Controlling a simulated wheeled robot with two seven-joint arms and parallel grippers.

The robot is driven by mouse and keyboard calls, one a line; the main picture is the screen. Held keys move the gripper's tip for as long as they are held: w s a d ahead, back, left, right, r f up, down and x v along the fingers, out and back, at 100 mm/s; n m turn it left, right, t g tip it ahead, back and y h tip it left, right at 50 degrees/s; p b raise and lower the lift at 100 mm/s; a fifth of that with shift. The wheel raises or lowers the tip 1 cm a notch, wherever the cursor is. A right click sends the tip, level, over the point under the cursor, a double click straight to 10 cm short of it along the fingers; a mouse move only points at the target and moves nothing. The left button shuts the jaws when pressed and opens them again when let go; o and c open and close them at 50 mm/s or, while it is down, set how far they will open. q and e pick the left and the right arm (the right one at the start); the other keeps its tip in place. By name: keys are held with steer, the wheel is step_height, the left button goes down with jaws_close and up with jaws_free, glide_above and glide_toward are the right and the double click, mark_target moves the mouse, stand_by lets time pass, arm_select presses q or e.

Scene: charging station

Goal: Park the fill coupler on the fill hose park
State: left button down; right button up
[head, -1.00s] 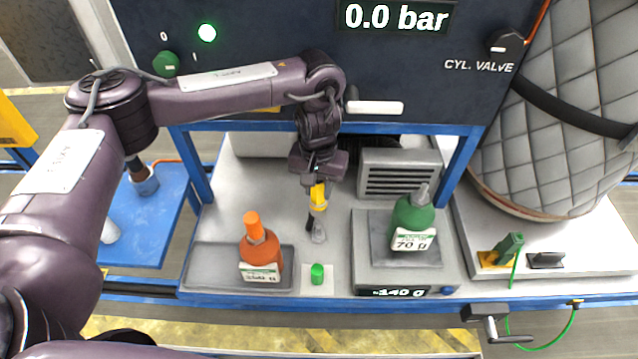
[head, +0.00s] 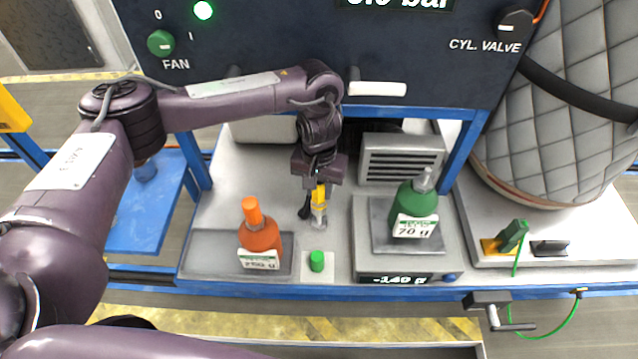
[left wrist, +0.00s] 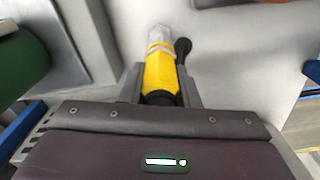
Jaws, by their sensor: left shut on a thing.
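The fill coupler (head: 320,196) has a yellow body, a silver nozzle pointing down and a black lever beside it. My left gripper (head: 319,184) is shut on its body and holds it above the grey bench top, behind the small green cap. The left wrist view shows the yellow coupler (left wrist: 158,72) between the two fingers of my left gripper (left wrist: 160,88), with the black lever on its right. I cannot make out the fill hose park. My right gripper is not in view.
An orange bottle (head: 260,240) stands in a tray at left. A green bottle (head: 415,208) stands on the scale (head: 365,262) at right. A green cap (head: 317,261) sits between them. A vented grey box (head: 400,165) and blue posts stand behind. A green clamp (head: 512,236) is farther right.

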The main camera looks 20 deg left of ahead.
mark_target(319, 201)
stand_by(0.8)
arm_select(q)
steer(key=shift+p, duration=0.45)
steer(key=shift+f, duration=0.1)
stand_by(0.3)
steer(key=shift+p, duration=0.45)
stand_by(0.6)
steer(key=shift+p, duration=0.4)
steer(key=shift+f+b, duration=1.25)
steer(key=shift+f, duration=1.4)
